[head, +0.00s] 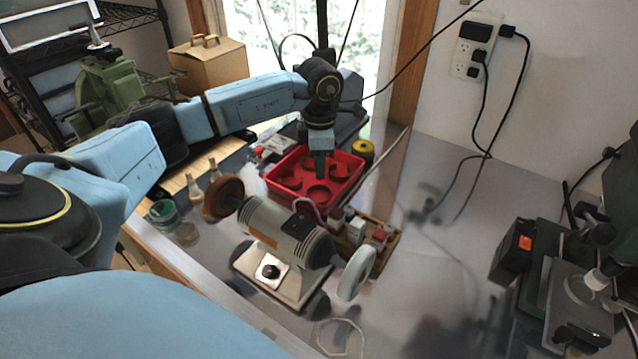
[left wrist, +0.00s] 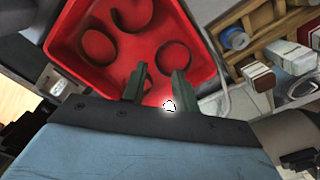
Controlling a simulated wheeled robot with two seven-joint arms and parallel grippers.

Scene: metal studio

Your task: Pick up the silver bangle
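A red tray (head: 354,163) stands on the bench and holds several thin, dark-looking rings. In the left wrist view, one round ring (left wrist: 173,57) lies near the tray's right wall. I cannot tell by colour which is the silver bangle. My left gripper (head: 320,174) points down over the tray. In the left wrist view its two fingers (left wrist: 158,88) are apart with nothing between them, short of the round ring. My right gripper is out of view.
A bench grinder (head: 290,240) stands in front of the tray. A wooden holder with small blocks (head: 385,240) is at its right, a yellow roll (head: 363,150) behind. Bottles (head: 194,190) and a green pot (head: 162,212) stand left. A pale loop (head: 340,338) lies at the front.

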